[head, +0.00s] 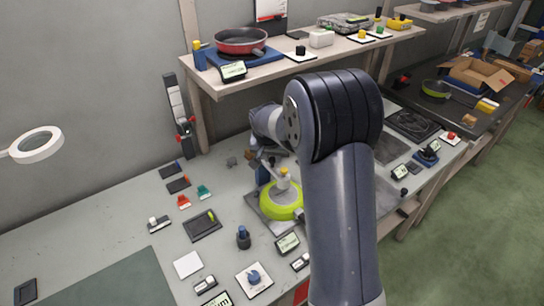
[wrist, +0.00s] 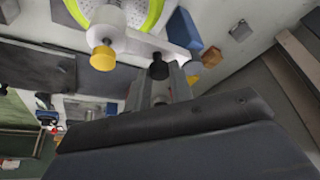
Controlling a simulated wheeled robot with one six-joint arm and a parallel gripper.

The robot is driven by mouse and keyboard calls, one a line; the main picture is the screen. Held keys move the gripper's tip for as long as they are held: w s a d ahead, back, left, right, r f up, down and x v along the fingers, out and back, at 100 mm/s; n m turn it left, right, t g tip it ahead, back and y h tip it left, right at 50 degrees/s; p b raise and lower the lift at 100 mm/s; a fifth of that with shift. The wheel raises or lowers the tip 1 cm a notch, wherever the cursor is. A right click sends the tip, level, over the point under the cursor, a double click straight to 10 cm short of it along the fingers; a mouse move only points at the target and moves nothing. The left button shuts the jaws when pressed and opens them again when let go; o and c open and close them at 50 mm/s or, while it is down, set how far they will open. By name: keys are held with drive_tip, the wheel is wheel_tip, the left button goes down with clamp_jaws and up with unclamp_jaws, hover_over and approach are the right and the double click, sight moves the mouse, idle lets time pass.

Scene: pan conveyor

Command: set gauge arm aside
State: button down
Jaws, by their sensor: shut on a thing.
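The gauge arm (wrist: 135,42) is a white bar in the wrist view, reaching from a white hub with a yellow knob (wrist: 103,58) over a green-rimmed pan (wrist: 152,14). My gripper (wrist: 160,88) is shut on the black knob (wrist: 159,66) at the bar's outer part. In the head view the green pan (head: 281,212) sits on a grey plate on the bench, with the yellow-topped white post (head: 283,180) over its middle. My gripper there is mostly hidden behind my own arm. I cannot tell whether the bar is clear of the pan.
A blue block (wrist: 184,28) and a brown knob (wrist: 211,56) are close beside the gauge arm. A shelf (head: 310,62) with a red pan (head: 241,40) stands behind. Small tools, labels and a black tray (head: 201,226) lie left of the pan. The bench's far left is mostly clear.

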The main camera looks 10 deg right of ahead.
drive_tip(key=shift+d, duration=0.1)
drive_tip(key=w+d+n+g+y+b, duration=0.1)
drive_tip(key=w+d+n+y+b, duration=0.2)
drive_tip(key=w+n, duration=0.4)
drive_tip(key=shift+d+n+y, duration=0.55)
drive_tip(key=shift+n+y, duration=0.75)
drive_tip(key=shift+n, duration=3.1)
drive_tip(key=shift+r+g, duration=0.1)
drive_tip(key=shift+g, duration=0.2)
drive_tip(key=c, duration=1.3)
unclamp_jaws()
drive_tip(key=shift+o, duration=0.2)
drive_tip(key=b+v, duration=0.1)
drive_tip(key=v, duration=0.9)
drive_tip(key=shift+r, duration=0.35)
